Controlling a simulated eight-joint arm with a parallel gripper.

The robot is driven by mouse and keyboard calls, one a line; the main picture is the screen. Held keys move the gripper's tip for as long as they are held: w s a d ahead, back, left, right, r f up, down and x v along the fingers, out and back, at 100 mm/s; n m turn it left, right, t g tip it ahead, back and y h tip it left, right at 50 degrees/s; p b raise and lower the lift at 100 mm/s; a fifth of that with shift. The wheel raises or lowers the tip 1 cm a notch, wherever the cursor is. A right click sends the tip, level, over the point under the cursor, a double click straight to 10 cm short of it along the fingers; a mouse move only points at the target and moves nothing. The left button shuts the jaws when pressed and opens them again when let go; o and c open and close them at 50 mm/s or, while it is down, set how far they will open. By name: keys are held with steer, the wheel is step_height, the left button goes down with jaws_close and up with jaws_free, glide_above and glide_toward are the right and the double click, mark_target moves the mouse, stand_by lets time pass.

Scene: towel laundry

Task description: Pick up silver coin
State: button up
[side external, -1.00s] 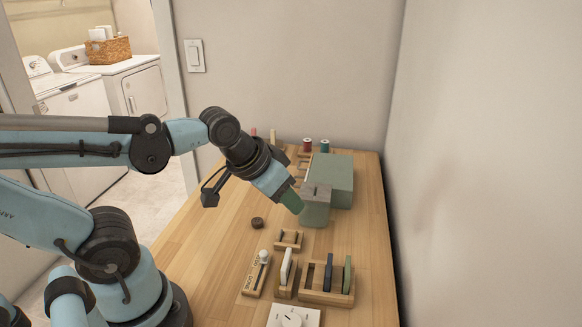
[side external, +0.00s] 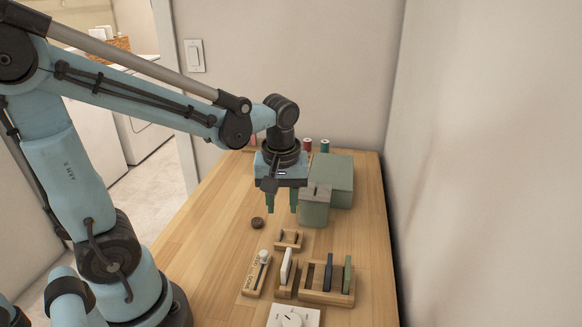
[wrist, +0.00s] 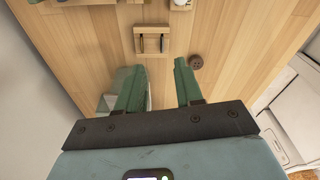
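No silver coin can be made out for certain. A small wooden holder (side external: 288,241) has two thin dark upright shapes in its slots, and it also shows in the wrist view (wrist: 151,48); I cannot tell whether either shape is a coin. My gripper (side external: 281,210) points straight down above the table, beyond the small holder and left of a grey-green slotted box (side external: 315,211). Its two green fingers are spread apart with nothing between them, as the wrist view also shows (wrist: 156,68).
A round brown button-like disc (side external: 256,222) lies on the wooden table (side external: 212,245) left of the gripper. A larger green box (side external: 335,180) stands behind the slotted box. Racks with upright pieces (side external: 327,290) and a white plate (side external: 294,316) stand nearer the camera. The table's left side is clear.

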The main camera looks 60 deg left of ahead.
mark_target(281, 231)
steer(key=shift+w+a+f, duration=0.1)
steer(key=shift+a+f, duration=0.1)
steer(key=shift+f, duration=1.35)
steer(key=f, duration=0.1)
steer(key=a+f, duration=0.1)
steer(key=f, duration=0.1)
steer(key=shift+w+f, duration=0.1)
steer(key=shift+f, duration=0.9)
jaws_close()
steer(key=shift+a, duration=0.1)
